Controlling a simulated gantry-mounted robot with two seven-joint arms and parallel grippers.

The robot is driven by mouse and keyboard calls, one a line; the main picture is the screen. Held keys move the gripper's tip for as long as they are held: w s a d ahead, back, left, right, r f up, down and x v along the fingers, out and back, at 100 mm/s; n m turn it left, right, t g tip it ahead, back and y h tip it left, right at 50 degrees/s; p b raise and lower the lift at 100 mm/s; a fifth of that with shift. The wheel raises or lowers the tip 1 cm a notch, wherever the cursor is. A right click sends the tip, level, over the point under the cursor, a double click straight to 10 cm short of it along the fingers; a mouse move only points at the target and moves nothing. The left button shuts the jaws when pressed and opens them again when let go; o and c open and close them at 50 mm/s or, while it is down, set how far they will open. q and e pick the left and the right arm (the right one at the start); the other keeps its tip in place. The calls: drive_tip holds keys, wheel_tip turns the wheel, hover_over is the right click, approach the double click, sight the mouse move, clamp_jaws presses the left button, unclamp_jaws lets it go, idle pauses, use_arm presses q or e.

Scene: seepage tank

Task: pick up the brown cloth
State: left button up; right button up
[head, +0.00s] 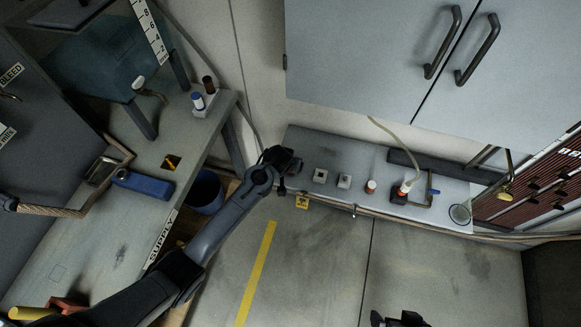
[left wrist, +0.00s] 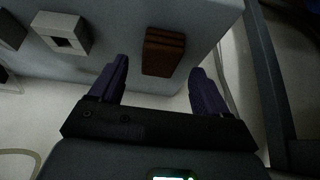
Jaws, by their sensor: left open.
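The brown cloth (left wrist: 163,50) shows in the left wrist view as a small folded block with layered edges. It lies near the edge of a pale bench top. My left gripper (left wrist: 160,70) is open, with its two purple fingers apart and the cloth in the gap beyond their tips. I cannot tell how far the tips are from it. In the head view my left gripper (head: 285,160) is over the left end of the back bench and seems to hide the cloth. Part of my right gripper (head: 400,319) shows at the bottom edge; its fingers are not clear.
The back bench (head: 300,140) carries a pale square block with a hole (head: 320,176), another block (head: 344,181), small bottles (head: 371,186) and a glass dish (head: 460,213). Grey cabinets (head: 370,60) hang above. A blue bucket (head: 204,192) stands beneath the left bench.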

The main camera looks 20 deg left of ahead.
use_arm(q)
drive_tip(key=shift+b+x, duration=0.3)
drive_tip(key=shift+x, duration=0.9)
use_arm(e)
drive_tip(key=shift+f, duration=0.6)
use_arm(q)
drive_tip(key=shift+c, duration=0.2)
drive_tip(key=c, duration=1.2)
use_arm(e)
drive_tip(key=shift+d, duration=0.1)
use_arm(q)
drive_tip(key=shift+r, duration=0.1)
